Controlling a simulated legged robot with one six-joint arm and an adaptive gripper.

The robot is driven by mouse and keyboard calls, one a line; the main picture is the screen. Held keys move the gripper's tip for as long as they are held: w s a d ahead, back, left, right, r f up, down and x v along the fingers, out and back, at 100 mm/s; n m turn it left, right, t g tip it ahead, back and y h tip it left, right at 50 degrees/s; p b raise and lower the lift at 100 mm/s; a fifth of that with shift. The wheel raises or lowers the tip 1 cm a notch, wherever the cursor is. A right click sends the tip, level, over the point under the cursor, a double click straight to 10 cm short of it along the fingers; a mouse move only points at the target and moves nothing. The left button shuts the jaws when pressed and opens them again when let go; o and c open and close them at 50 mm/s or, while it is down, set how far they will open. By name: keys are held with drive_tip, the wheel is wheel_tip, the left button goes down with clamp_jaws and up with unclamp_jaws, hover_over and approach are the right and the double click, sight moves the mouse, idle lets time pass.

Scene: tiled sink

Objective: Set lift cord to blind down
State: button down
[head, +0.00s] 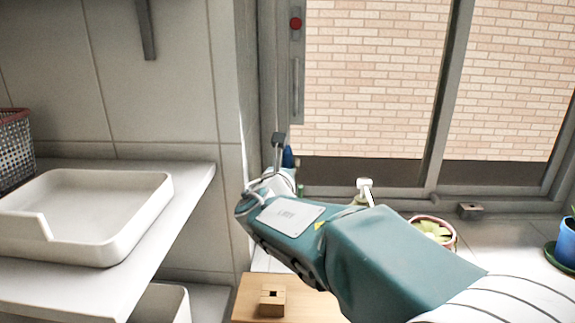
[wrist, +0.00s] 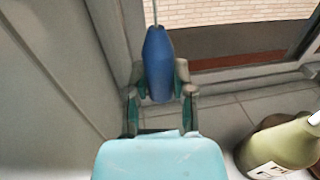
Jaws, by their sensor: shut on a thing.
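The lift cord ends in a blue tapered handle (wrist: 158,52), with a thin cord running straight up from its top in the wrist view. A sliver of the blue handle also shows in the head view (head: 288,157), in front of the window's left frame. My gripper (wrist: 160,82) is shut on the lower part of the handle, one finger on each side, and the handle hangs about upright. In the head view my gripper (head: 284,152) is mostly hidden behind my wrist. The blind itself is not in view; the window (head: 370,75) shows a brick wall outside.
A green bottle (wrist: 285,145) stands right of my gripper. A potted plant (head: 433,231) and a blue pot (head: 567,243) stand along the sill. A white tray (head: 95,190) and a mesh basket (head: 15,145) sit on the left shelf. A tiled wall is close on the left.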

sight(288, 146)
wheel_tip(288, 146, up, 26)
drive_tip(key=shift+r, duration=0.1)
idle(1.1)
drive_tip(key=c, duration=0.6)
unclamp_jaws()
drive_tip(key=shift+o, duration=0.7)
drive_tip(key=shift+a+f, duration=0.1)
drive_tip(key=shift+f, duration=0.15)
drive_tip(key=s+a, duration=0.2)
drive_tip(key=s, duration=0.9)
drive_tip(key=shift+s+a, duration=0.2)
drive_tip(key=shift+s, duration=0.1)
